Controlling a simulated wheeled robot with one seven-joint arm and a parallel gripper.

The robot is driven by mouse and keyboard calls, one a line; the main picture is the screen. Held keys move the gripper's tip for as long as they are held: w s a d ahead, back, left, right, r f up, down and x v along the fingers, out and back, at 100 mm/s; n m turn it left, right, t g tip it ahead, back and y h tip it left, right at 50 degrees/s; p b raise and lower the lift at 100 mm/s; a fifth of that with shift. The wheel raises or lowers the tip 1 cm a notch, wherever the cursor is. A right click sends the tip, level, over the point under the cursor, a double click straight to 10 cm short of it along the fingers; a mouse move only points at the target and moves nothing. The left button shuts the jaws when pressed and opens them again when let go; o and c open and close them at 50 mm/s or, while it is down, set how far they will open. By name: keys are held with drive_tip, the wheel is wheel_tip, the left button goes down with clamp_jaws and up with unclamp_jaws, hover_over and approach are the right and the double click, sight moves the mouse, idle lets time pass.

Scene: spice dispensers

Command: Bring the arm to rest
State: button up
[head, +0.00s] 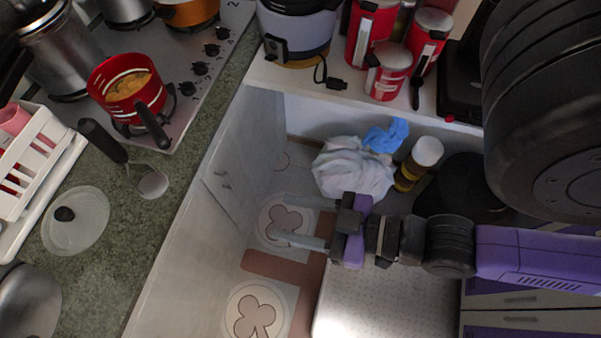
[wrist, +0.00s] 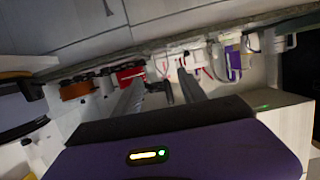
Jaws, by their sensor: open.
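My gripper (head: 292,222) is open and empty in the head view. Its two grey fingers point left, apart from each other, over the floor and its patterned tiles. My purple and black arm reaches in from the right edge of that view. In the wrist view my gripper (wrist: 158,82) shows two parallel fingers with a gap between them and nothing held. Beyond the fingers, the red pot (wrist: 130,74) and other counter items appear small.
The granite counter (head: 95,165) with the stove (head: 205,75) and red pot (head: 128,85) is at left. A shelf with red canisters (head: 388,70) stands at top. A white bag (head: 350,170) and a jar (head: 420,160) sit beyond my gripper. A white perforated surface (head: 385,300) lies below the arm.

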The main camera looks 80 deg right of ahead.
drive_tip(key=shift+s+d+r, duration=0.25)
drive_tip(key=shift+s+r, duration=0.1)
drive_tip(key=shift+s, duration=0.25)
drive_tip(key=shift+s+d+r, duration=0.25)
drive_tip(key=shift+s+r, duration=0.1)
drive_tip(key=shift+s, duration=0.2)
drive_tip(key=shift+o, duration=0.3)
drive_tip(key=shift+n, duration=0.3)
